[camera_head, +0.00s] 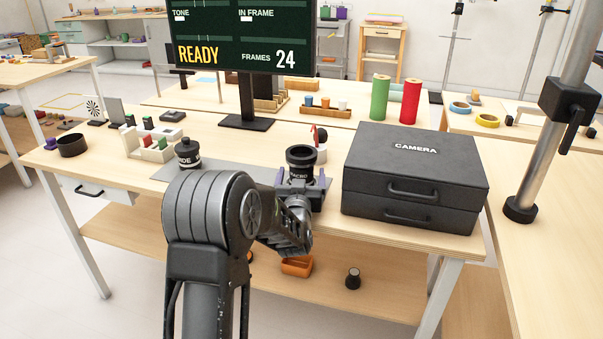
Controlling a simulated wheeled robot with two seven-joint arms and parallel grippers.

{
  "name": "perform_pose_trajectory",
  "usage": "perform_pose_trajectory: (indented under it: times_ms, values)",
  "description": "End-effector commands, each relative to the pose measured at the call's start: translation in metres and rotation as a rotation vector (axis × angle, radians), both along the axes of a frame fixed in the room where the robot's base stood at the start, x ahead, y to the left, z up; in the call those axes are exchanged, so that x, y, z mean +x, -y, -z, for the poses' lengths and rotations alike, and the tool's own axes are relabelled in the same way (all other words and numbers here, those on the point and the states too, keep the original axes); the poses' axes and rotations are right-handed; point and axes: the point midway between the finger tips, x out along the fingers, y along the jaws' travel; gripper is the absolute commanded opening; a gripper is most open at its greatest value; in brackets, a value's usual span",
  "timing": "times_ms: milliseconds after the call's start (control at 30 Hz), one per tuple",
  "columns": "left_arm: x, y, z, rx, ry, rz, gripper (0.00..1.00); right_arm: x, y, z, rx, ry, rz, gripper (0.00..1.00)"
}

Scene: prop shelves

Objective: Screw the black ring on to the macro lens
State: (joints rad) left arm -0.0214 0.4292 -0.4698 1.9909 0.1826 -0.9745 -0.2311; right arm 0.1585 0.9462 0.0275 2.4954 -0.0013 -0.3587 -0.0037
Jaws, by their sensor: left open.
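The black lens marked MACRO (299,174) stands upright at the front of the table, right of centre. A wider black ring (300,154) sits at its top; I cannot tell whether it is threaded on or only resting there. My left gripper (301,180) is open, with its purple-grey fingers on either side of the macro lens's lower part. I cannot tell whether they touch it. My arm hides part of the table in front. A second black lens marked WIDE (189,154) stands to the left on a grey mat (214,170). My right gripper is out of view.
A dark CAMERA case (415,170) stands close on the right. A white divided tray (133,143) and a round black container (72,145) lie to the left. Behind is a screen (243,38) on a stand. An orange bin (297,266) sits on the lower shelf.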

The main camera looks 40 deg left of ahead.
Motion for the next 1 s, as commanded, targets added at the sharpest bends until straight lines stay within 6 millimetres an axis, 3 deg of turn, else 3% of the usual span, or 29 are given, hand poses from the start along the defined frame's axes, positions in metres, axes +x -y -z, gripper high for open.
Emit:
perform_pose_trajectory:
  times_ms: [67,1000]
  values:
    - [-0.0001,0.0001,0.0000,0.000,0.000,0.000,0.85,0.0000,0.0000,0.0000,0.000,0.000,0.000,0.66]
    - [-0.0001,0.0001,0.0000,0.000,0.000,0.000,0.09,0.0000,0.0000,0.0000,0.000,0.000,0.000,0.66]
